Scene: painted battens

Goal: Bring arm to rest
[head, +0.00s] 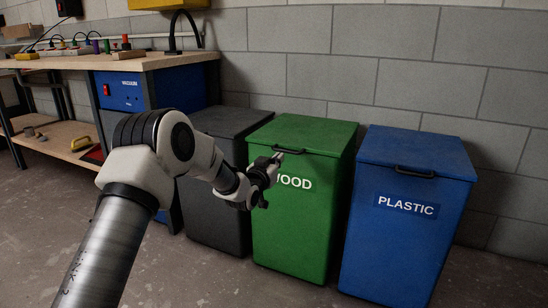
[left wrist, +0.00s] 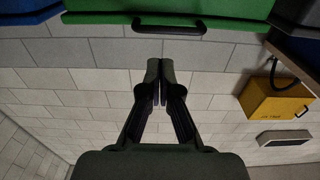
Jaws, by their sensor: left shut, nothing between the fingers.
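My left arm (head: 150,165) comes in from the left in the head view. Its gripper (head: 272,180) is in front of the green bin marked WOOD (head: 318,225), covering part of the label. In the left wrist view the two fingers of my left gripper (left wrist: 161,82) are together, with nothing held. The green bin (left wrist: 90,17) and its dark handle (left wrist: 168,27) show at the top of that view, beyond the fingertips. My right gripper is not in view.
A blue bin marked PLASTIC (head: 410,225) stands to the right and a dark grey bin (head: 215,215) to the left. A workbench (head: 150,62) with a blue vacuum unit (head: 122,92) is at the left. A yellow box (left wrist: 275,100) is on the block wall. The floor at front left is clear.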

